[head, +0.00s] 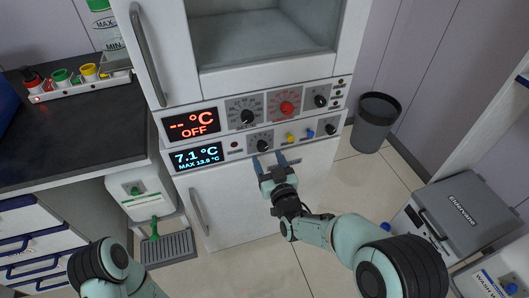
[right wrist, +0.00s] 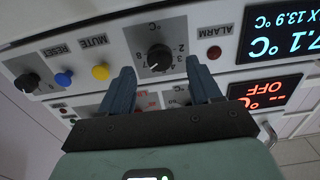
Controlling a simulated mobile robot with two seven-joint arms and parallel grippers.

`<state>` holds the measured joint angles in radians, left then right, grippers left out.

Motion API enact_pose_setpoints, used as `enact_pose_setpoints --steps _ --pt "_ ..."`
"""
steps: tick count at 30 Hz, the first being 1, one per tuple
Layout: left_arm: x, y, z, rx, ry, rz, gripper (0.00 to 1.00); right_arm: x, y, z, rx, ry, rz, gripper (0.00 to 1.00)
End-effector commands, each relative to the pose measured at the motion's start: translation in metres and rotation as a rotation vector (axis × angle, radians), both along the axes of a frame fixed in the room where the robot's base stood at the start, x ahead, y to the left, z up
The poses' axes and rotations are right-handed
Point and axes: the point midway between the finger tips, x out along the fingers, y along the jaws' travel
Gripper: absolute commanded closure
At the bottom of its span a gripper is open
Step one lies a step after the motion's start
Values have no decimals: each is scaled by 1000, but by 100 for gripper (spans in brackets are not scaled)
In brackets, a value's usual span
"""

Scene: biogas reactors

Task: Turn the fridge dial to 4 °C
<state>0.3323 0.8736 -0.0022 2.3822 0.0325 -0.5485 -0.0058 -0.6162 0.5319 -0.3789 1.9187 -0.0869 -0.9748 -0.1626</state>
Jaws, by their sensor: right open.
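The fridge dial (head: 262,145) is a black knob on the lower white panel, right of the fridge display (head: 197,158), which reads 7.1 °C and MAX 13.9 °C. In the right wrist view the dial (right wrist: 159,58) appears upside down, with small numbers around it. My right gripper (head: 269,160) is open and empty just in front of the dial. In the right wrist view its two blue fingers (right wrist: 160,70) point toward the panel, one to each side of the dial, with no visible contact. My left arm shows at the lower left; its gripper is out of view.
Beside the dial are a red alarm lamp (head: 234,145), a yellow mute button (head: 291,138), a blue reset button (head: 310,134) and another black knob (head: 330,129). The upper panel has an OFF display (head: 191,124) and a red knob (head: 287,107). A grey bin (head: 374,122) stands right.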

Motion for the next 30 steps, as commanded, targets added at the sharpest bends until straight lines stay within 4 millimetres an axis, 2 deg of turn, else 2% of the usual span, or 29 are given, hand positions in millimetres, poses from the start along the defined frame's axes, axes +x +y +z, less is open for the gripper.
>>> enact_pose_setpoints --steps 3,9,20,25,30 --pt "-7 1 -8 -1 25 2 57 19 6 -2 0 0 0 37" --pt "-15 2 -13 -2 50 4 57 36 12 -1 0 1 -1 37" --pt "-16 3 -14 -2 56 5 57 40 13 0 0 2 0 37" --pt "-16 3 -13 -3 54 5 57 39 13 -1 0 2 0 92" --pt "-16 3 -13 -3 54 4 57 39 13 -1 -3 1 0 93"
